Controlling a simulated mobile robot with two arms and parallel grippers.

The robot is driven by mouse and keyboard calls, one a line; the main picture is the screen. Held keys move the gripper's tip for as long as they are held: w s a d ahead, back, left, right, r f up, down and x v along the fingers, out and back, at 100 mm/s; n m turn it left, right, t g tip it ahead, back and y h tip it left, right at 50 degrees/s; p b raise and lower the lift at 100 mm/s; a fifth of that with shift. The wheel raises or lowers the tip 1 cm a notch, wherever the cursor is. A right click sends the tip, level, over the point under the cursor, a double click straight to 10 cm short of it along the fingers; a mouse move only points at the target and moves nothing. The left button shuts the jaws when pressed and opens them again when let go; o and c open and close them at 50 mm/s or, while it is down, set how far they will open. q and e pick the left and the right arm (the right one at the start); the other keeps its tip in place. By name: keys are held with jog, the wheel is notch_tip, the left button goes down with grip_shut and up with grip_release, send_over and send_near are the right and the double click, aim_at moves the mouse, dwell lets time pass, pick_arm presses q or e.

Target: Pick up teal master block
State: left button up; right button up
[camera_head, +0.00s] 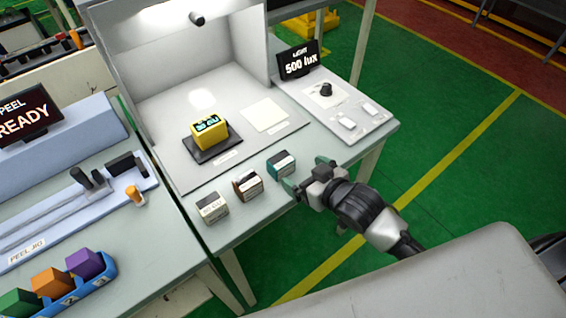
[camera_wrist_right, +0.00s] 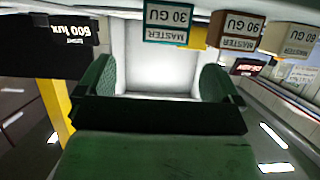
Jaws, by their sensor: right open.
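The teal master block (camera_head: 282,163) stands on the grey table near its front edge, rightmost of three blocks in a row. In the right wrist view the teal-edged block (camera_wrist_right: 168,22) shows a label that reads "30 GU MASTER" upside down, at the top of the picture. My right gripper (camera_head: 307,175) is just to the right of the block, its green-padded fingers pointing toward it. In the wrist view the right gripper (camera_wrist_right: 160,82) is open and empty, with the block beyond the fingers. My left gripper is not in view.
A brown master block (camera_head: 248,187) and a pale master block (camera_head: 213,207) stand to the left. Behind are a light booth with a yellow meter (camera_head: 209,131) and a control panel (camera_head: 346,105). A tray of coloured blocks (camera_head: 70,297) is at lower left.

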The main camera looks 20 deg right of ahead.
aim_at(283, 162)
jog(key=x, duration=0.4)
jog(key=shift+s+a, duration=0.1)
jog(key=shift+a, duration=0.05)
jog(key=shift+w, duration=0.2)
jog(key=shift+w+a+f+p, duration=0.1)
jog(key=shift+w+a+p, duration=0.1)
jog(key=shift+w+p, duration=0.15)
jog(key=p+x, duration=0.1)
jog(key=x, duration=0.2)
jog(key=shift+w+a, duration=0.15)
jog(key=shift+a, duration=0.1)
jog(key=shift+w+a+f, duration=0.15)
jog(key=shift+w+f, duration=0.15)
jog(key=shift+w, duration=0.05)
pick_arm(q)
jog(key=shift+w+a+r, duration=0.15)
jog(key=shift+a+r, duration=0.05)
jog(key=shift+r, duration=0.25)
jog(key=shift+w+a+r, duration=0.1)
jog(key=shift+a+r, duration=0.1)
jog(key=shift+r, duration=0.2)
pick_arm(e)
jog(key=shift+s, duration=0.1)
jog(key=shift+c, duration=0.2)
